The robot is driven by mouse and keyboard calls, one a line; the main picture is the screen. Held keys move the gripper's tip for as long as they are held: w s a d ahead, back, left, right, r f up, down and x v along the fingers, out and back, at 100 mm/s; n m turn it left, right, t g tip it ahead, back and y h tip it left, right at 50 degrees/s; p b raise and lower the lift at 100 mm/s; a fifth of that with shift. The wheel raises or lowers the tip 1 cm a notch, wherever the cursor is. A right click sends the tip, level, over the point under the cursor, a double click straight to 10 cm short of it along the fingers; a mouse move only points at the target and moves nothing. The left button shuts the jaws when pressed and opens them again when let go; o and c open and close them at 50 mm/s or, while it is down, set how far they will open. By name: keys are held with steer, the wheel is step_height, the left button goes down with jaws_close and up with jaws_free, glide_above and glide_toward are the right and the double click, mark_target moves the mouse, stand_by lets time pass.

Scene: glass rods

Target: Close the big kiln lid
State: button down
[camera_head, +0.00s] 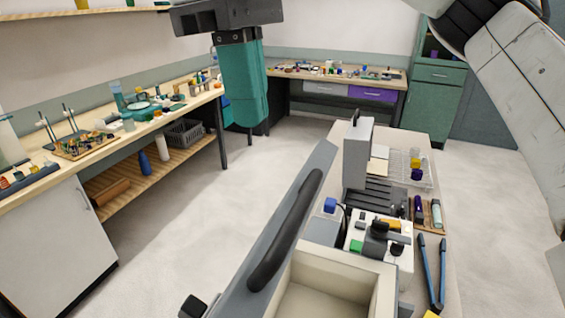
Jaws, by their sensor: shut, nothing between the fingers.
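The big kiln (372,274) is a cream box at the bottom centre, cut off by the lower edge. Its chamber is uncovered from above. The big kiln lid (310,168) is a grey panel standing raised and tilted along the kiln's left side. A long black handle (288,230) runs along it. My gripper (246,122) hangs from the top of the picture, with a dark mount and teal fingers pointing down. The fingers look shut and empty. In the picture they are up and left of the lid, apart from it. The lid's lower end is out of view.
A bench right of the kiln holds a grey upright block (357,152), a white control box (376,243), blue-handled tongs (432,272) and a wire rack (410,166). A cluttered wooden counter (180,112) runs along the left. The floor (190,225) between is clear.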

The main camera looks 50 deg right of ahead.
glide_toward(283, 216)
steer(key=w, duration=0.1)
steer(key=shift+s+d+f+p, duration=0.15)
steer(key=shift+s+f+p, duration=0.65)
steer(key=shift+s+f, duration=0.3)
steer(key=shift+s+d+f, duration=0.1)
steer(key=shift+s+f, duration=0.15)
steer(key=shift+f, duration=0.05)
